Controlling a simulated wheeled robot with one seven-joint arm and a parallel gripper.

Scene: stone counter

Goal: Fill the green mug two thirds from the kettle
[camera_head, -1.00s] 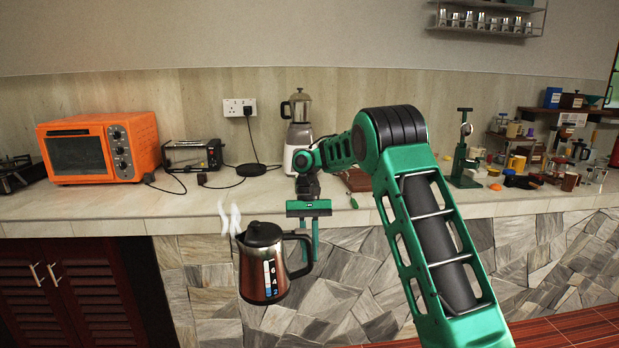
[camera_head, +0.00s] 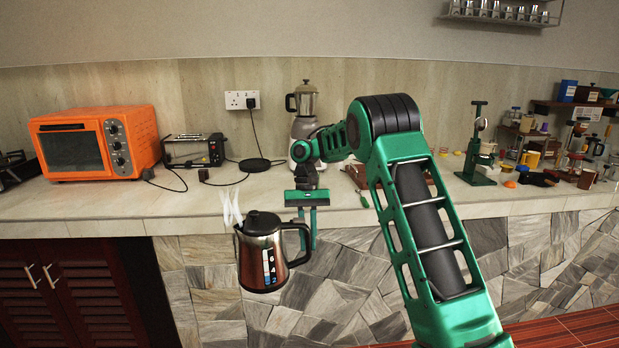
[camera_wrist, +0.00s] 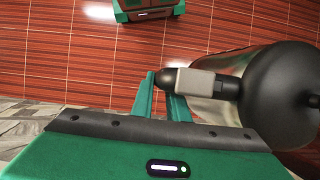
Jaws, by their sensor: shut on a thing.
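The kettle (camera_head: 258,262), steel with a black lid and a black handle, hangs in the air in front of the counter, with steam at its spout. Its body leans slightly, and a level strip with numbers faces the camera. My gripper (camera_head: 308,238) is shut on the kettle's handle, to the right of the body. In the wrist view the fingers of my gripper (camera_wrist: 162,82) meet the handle, and the kettle's steel side (camera_wrist: 222,110) and black top show at the right. I cannot make out a green mug in either view.
The stone counter (camera_head: 120,214) runs behind the kettle. On it stand an orange oven (camera_head: 72,150), a toaster (camera_head: 190,150), a black round base (camera_head: 255,164), a blender (camera_head: 304,130) and a green press (camera_head: 478,165). Several cups and jars crowd the right end, including a yellow mug (camera_head: 531,159).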

